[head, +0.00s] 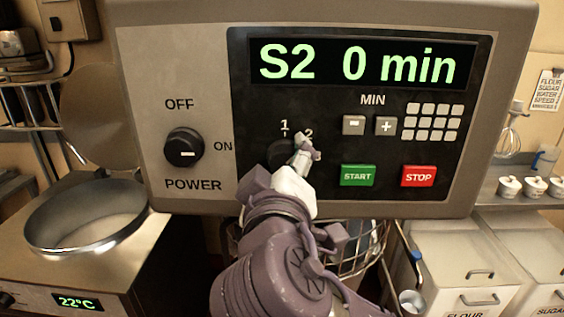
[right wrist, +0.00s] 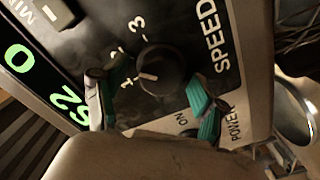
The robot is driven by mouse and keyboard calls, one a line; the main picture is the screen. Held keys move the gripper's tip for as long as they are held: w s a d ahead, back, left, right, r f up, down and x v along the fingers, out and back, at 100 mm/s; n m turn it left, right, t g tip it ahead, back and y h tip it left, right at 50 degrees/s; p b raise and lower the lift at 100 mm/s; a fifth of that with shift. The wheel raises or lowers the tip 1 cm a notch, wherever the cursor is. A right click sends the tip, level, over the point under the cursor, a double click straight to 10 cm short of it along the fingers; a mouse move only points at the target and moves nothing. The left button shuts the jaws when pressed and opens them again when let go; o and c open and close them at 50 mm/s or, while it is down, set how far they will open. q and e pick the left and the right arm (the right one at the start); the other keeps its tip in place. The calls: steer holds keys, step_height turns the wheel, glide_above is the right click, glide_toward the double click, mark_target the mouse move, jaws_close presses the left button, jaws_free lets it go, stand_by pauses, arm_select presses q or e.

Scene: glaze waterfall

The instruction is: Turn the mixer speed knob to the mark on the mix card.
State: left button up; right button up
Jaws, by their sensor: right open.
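The speed knob (right wrist: 160,70) is a dark round knob on the mixer panel (head: 190,60), with marks 1, 2 and 3 around it. Its pale pointer line faces the 1 and 2 side in the right wrist view; the exact mark is hard to tell. In the head view my gripper mostly hides the knob (head: 280,152). My right gripper (head: 303,148) is open at the panel, its teal-padded fingers (right wrist: 150,85) on either side of the knob; contact is unclear. The display (head: 360,62) reads "S2 0 min". A wall card (head: 548,90) lists FLOUR, SUGAR, WATER and SPEED; its values are unreadable.
The power knob (head: 184,146) is left of the speed knob. The green START button (head: 358,175) and red STOP button (head: 419,175) are to the right, below the minus and plus keys. A round metal pan (head: 85,220) stands at left, and lidded bins (head: 450,265) at lower right.

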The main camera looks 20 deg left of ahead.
steer(key=v, duration=0.7)
steer(key=shift+s, duration=0.25)
steer(key=shift+d, duration=0.1)
